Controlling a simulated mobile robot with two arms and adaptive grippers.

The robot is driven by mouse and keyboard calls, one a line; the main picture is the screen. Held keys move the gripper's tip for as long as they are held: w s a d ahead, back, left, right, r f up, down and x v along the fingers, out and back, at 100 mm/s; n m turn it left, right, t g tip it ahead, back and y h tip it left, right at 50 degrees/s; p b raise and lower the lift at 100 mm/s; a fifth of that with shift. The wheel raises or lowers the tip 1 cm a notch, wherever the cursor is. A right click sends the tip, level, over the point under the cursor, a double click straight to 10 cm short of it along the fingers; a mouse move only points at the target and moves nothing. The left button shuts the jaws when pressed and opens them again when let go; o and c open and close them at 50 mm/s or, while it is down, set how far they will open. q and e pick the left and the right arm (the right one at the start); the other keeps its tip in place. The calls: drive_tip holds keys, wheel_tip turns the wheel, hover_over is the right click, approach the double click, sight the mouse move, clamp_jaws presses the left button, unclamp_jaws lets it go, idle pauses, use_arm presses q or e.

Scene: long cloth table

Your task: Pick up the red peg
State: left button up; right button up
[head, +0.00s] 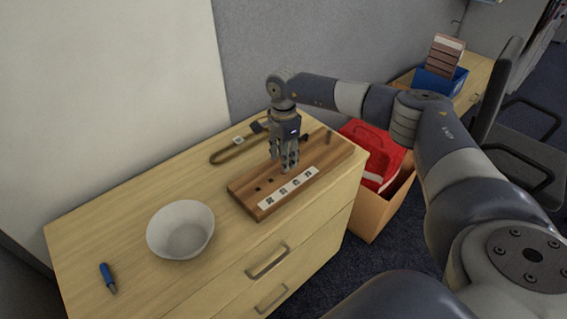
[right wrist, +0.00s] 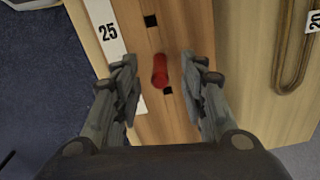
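The red peg (right wrist: 160,70) shows in the right wrist view, on the wooden board (right wrist: 180,120) next to a dark square hole. I cannot tell whether it stands in a hole. My right gripper (right wrist: 158,76) is open, with one finger on each side of the peg and a gap to both. In the head view my right gripper (head: 287,163) points down over the board (head: 246,186), and the peg is hidden there. My left gripper is not in view.
A white label strip (head: 289,187) lies along the board. A brown looped strap (head: 228,153) lies behind. A white bowl (head: 180,230) and a blue-handled tool (head: 106,275) are at left. A box with red contents (head: 378,205) stands beside the cabinet.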

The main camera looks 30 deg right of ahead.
drive_tip(key=shift+f, duration=0.7)
clamp_jaws()
drive_tip(key=shift+r, duration=0.45)
drive_tip(key=r, duration=0.1)
drive_tip(key=r+b, duration=0.1)
drive_tip(key=shift+s+a+r, duration=0.15)
drive_tip(key=shift+s+r, duration=0.05)
drive_tip(key=shift+r, duration=0.1)
drive_tip(key=s+a+r, duration=0.2)
drive_tip(key=s+a, duration=0.2)
drive_tip(key=s, duration=0.2)
drive_tip(key=s+a+r+b, duration=0.1)
drive_tip(key=s+a+r, duration=0.2)
drive_tip(key=s, duration=0.4)
drive_tip(key=shift+a+r, duration=0.3)
drive_tip(key=shift+a, duration=0.25)
